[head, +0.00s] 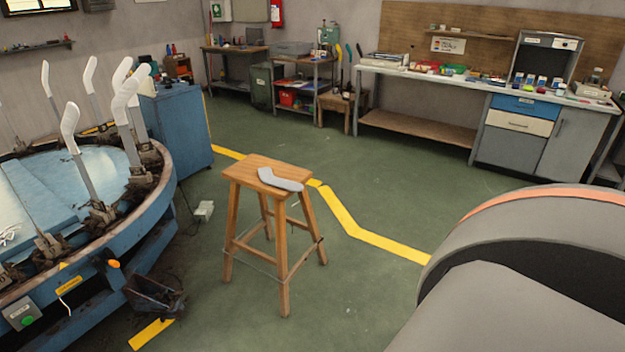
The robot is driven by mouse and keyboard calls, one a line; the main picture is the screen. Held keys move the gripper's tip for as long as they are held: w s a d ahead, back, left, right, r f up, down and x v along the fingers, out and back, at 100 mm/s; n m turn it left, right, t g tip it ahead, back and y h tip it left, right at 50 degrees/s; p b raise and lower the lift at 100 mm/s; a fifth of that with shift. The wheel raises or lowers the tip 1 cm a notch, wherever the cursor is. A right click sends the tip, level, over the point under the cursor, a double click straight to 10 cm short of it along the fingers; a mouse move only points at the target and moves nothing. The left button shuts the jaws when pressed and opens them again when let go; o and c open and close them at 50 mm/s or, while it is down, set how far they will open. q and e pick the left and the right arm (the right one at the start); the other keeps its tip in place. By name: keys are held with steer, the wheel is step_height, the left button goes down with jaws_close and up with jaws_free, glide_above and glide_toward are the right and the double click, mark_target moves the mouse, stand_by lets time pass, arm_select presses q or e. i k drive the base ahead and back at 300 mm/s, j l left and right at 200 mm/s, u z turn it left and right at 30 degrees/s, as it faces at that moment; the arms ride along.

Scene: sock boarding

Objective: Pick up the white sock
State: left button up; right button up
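A pale grey-white sock-shaped piece (280,180) lies flat on the seat of a wooden stool (252,168). Its bent end points to the upper left and its longer part reaches the right edge of the seat. It is the only loose sock shape I can make out clearly. Neither of my grippers shows in the head view. A large grey arm link of mine with an orange band fills the lower right, well apart from the stool.
A round blue boarding machine (112,235) with several upright white sock forms (70,128) stands at the left. A blue cabinet (178,130) is behind it. A workbench (440,79) lines the back wall.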

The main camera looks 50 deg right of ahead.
mark_target(266, 174)
steer(key=z, duration=1.2)
steer(key=j+u, duration=0.7)
steer(key=i+j+u, duration=0.15)
steer(key=j+u, duration=0.25)
steer(key=z, duration=1.45)
steer(key=i+l+u, duration=0.1)
steer(key=i+l, duration=0.9)
steer(key=i, duration=0.15)
